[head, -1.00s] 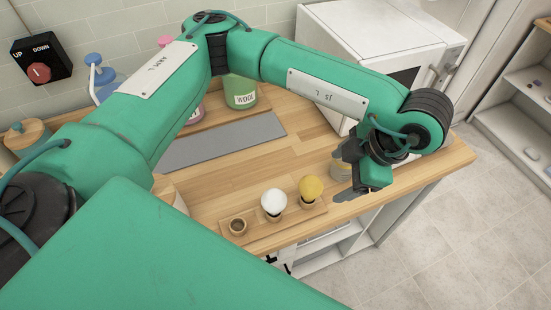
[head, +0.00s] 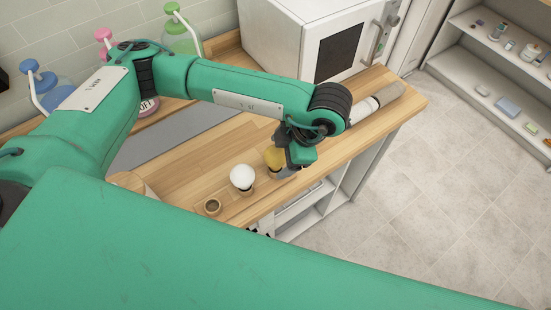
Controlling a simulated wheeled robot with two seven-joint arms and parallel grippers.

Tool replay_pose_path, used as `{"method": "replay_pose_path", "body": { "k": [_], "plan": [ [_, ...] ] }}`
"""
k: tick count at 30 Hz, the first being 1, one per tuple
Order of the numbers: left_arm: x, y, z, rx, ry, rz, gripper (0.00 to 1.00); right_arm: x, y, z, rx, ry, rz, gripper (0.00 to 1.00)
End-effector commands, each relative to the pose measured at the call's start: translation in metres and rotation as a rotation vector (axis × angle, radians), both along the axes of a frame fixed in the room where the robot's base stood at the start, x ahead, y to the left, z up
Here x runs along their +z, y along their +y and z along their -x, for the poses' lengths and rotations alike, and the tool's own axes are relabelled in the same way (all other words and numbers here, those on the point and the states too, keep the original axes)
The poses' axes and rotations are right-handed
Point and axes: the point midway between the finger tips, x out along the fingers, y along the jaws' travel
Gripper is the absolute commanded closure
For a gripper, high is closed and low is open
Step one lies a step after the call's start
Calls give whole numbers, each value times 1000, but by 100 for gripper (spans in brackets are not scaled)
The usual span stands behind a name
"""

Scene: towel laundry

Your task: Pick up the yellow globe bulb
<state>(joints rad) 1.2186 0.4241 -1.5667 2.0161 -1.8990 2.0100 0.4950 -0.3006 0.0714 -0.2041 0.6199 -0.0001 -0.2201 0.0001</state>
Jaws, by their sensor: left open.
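The yellow globe bulb (head: 272,157) stands in a wooden holder on the counter, partly hidden by my left gripper. A white globe bulb (head: 242,177) stands just left of it in the same holder, and an empty round socket (head: 212,206) is further left. My left gripper (head: 280,162) is open at the yellow bulb, coming from its right side. Its fingers overlap the bulb in the picture; I cannot tell whether they touch it. My right gripper is not in view.
The wooden counter (head: 190,165) carries a grey mat (head: 170,137) behind the holder. A white microwave (head: 310,40) stands at the back. Pump bottles, one of them green (head: 180,38), stand at the back left. A long pale cylinder (head: 375,103) lies near the counter's right end.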

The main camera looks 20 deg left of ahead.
Motion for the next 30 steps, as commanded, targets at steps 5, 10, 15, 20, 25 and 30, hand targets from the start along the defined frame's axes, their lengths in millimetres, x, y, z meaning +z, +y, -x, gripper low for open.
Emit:
{"method": "replay_pose_path", "body": {
  "k": [5,10,15,20,25,30],
  "plan": [
    [-14,13,-1,5,4,-4,24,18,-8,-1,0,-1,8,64],
    [-35,21,-2,3,2,-2,24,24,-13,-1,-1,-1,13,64],
    [-40,23,-2,1,0,-1,24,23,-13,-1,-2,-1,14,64],
    [-40,23,-2,1,0,-1,32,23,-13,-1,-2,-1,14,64],
    [-40,23,-2,1,0,-1,65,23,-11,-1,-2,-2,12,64],
    [-40,23,-2,1,0,-1,73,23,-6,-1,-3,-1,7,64]
  ]
}}
